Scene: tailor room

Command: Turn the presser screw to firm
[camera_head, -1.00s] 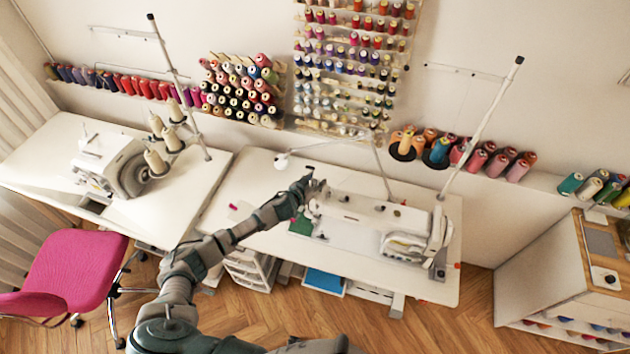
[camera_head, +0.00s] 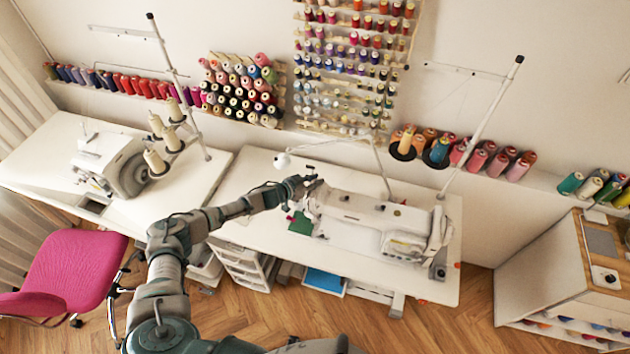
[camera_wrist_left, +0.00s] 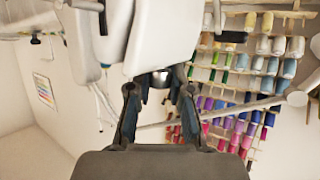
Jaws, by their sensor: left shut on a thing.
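The white sewing machine (camera_head: 350,208) stands on the right-hand table. My left gripper (camera_head: 308,181) is at the top of the machine's left end. In the left wrist view the gripper's two fingers (camera_wrist_left: 160,88) are closed around a small, rounded metal knob, the presser screw (camera_wrist_left: 160,79), beneath the white machine head (camera_wrist_left: 160,35) as it appears there. The fingers partly hide the screw, and its turn position cannot be read. In the head view the screw is too small and covered to make out. My right gripper is not in view.
A green piece (camera_head: 300,223) lies by the machine's left end. A thread stand (camera_head: 480,125) rises behind the machine. A second machine (camera_head: 118,162) is on the left table, with a pink chair (camera_head: 70,265) before it. The front left of the right table is partly under my arm.

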